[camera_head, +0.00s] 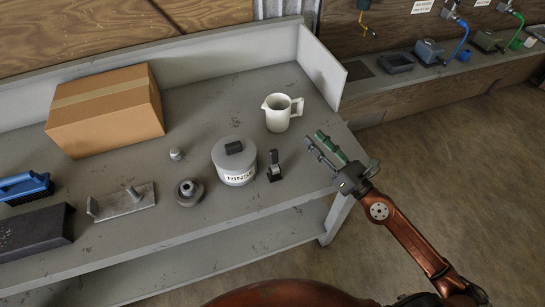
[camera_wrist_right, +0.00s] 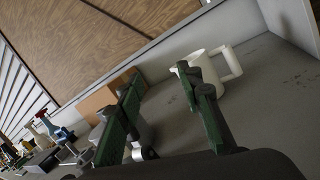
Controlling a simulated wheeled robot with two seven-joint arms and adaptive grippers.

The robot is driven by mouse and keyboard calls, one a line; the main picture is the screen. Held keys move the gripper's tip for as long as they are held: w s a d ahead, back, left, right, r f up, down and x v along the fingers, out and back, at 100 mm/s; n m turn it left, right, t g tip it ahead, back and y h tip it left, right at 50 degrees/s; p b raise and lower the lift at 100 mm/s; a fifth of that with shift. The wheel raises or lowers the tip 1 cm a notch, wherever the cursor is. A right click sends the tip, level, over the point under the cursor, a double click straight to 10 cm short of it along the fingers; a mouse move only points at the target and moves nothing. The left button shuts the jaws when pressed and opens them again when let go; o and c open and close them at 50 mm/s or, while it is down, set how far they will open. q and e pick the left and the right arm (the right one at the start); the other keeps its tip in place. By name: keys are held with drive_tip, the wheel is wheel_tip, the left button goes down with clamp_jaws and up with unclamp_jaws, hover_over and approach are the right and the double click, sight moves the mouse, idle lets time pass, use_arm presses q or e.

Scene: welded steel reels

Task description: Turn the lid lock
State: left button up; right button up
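A round grey pot (camera_head: 238,172) with a lettered white band stands on the bench, with its lid on. A black block-shaped knob (camera_head: 234,147) sits on top of the lid. My right gripper (camera_head: 316,141) is right of the pot, apart from it, above the bench's right end. Its green fingers are spread with nothing between them; they also show in the right wrist view (camera_wrist_right: 160,76). In that view the left finger hides part of the objects behind it. My left gripper is not in view.
A white jug (camera_head: 278,113) stands behind the pot, and a small black upright device (camera_head: 274,167) stands close at its right. A cardboard box (camera_head: 105,108), a metal plate with posts (camera_head: 125,202) and a round fitting (camera_head: 188,191) are to the left. A raised panel (camera_head: 322,68) edges the back right.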

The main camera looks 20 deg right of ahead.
sight(276, 156)
drive_tip(key=s+a+f+n+g+y, duration=0.1)
drive_tip(key=a+n, duration=0.1)
drive_tip(key=a, duration=0.1)
drive_tip(key=s+a+f+n+g+y, duration=0.1)
drive_tip(key=a+f, duration=0.1)
drive_tip(key=a, duration=0.1)
drive_tip(key=s+a+f+n+g+y, duration=0.1)
drive_tip(key=a+n, duration=0.1)
drive_tip(key=a, duration=0.1)
drive_tip(key=shift+f+n+g+y+p, duration=0.15)
drive_tip(key=shift+n+g+y+p, duration=0.15)
drive_tip(key=shift+g, duration=0.1)
drive_tip(key=p+x, duration=0.2)
drive_tip(key=x, duration=0.3)
drive_tip(key=shift+w+a, duration=0.15)
drive_tip(key=shift+w, duration=0.2)
drive_tip(key=shift+w+a+f, duration=0.1)
drive_tip(key=shift+w+a, duration=0.15)
drive_tip(key=shift+w, duration=0.15)
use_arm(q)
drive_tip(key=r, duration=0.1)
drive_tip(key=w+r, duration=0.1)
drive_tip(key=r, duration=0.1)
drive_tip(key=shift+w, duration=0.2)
use_arm(e)
clamp_jaws()
use_arm(q)
drive_tip(key=shift+p, duration=0.3)
